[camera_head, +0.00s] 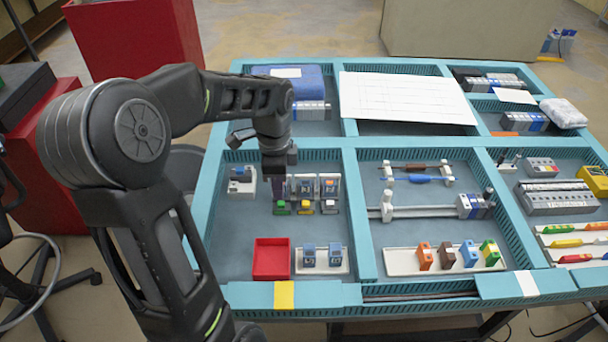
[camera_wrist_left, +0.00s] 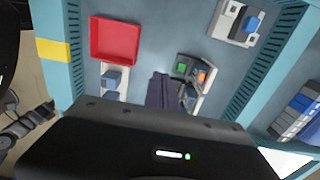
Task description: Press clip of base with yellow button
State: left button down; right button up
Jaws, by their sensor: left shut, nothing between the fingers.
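A row of bases stands in the left middle compartment: one with a green button (camera_head: 281,207), one with a yellow button (camera_head: 306,208), and one at the right (camera_head: 329,206) whose button colour is hard to tell. My left gripper (camera_head: 279,178) points down over the green-button end of the row, shut and empty; whether it touches a base is unclear. In the left wrist view its closed fingers (camera_wrist_left: 163,92) are beside the green button (camera_wrist_left: 182,67), with an orange-yellow button (camera_wrist_left: 201,77) farther right. The fingers hide part of the row. My right gripper is not in view.
A red tray (camera_head: 271,260) and a white holder with two blue pieces (camera_head: 322,258) lie nearer the front. A grey-white device (camera_head: 242,181) stands left of the row. Teal dividers (camera_head: 349,190) bound the compartment.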

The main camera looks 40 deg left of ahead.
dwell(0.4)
pick_arm(q)
jog(key=r+t+b, duration=0.1)
jog(key=t+b, duration=0.1)
jog(key=b, duration=0.1)
jog(key=d+r+n+t+b, duration=0.1)
jog(key=t+b, duration=0.2)
jog(key=d+r+t+b, duration=0.1)
jog(key=t+b, duration=0.1)
jog(key=b, duration=0.1)
jog(key=shift+s+d+r, duration=0.25)
